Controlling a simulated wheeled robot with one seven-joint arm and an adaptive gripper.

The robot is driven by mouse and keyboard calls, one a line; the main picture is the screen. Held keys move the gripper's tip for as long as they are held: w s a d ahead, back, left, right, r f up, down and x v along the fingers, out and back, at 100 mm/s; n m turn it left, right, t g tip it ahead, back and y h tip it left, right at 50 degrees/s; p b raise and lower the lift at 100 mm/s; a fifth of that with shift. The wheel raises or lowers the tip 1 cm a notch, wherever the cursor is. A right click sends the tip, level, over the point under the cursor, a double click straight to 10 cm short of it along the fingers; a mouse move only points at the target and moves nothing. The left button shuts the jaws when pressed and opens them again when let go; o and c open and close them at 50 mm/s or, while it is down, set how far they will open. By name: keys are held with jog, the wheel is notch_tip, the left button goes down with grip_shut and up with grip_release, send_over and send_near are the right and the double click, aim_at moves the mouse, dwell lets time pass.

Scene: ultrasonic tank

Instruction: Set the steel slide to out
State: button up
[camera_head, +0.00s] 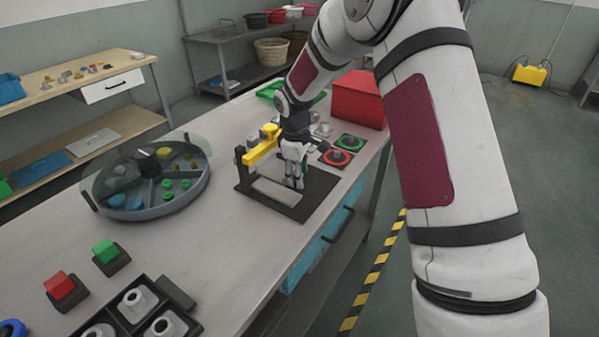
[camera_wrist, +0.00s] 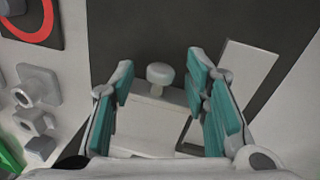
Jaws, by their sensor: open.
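A dark base plate (camera_head: 240,189) lies on the bench, with a pale flat strip (camera_head: 277,192) on it. The base plate also fills much of the wrist view (camera_wrist: 125,30). There, a pale steel slide (camera_wrist: 150,132) carries a round pale knob (camera_wrist: 160,73). My gripper (camera_head: 294,182) points down over the base plate. In the wrist view its two teal-padded fingers are spread to either side of the knob, with visible gaps. I cannot tell the exact height of the fingertips. The near part of the slide is partly hidden by my gripper.
A yellow bar (camera_head: 262,147) stands beside my gripper. A round tray (camera_head: 152,212) stands left. The bench between the tray and base plate is clear.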

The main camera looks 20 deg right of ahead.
grip_shut()
jog(key=s+d+p, duration=0.1)
jog(key=s+d, duration=0.1)
jog(key=s, duration=0.1)
jog(key=s+d+p, duration=0.3)
jog(key=s+d, duration=0.2)
jog(key=shift+s+r+p, duration=0.1)
jog(key=shift+s+p, duration=0.2)
jog(key=shift+s, duration=0.05)
jog(key=shift+s+d, duration=0.1)
jog(key=shift+d, duration=0.05)
grip_release()
jog(key=shift+d, duration=0.1)
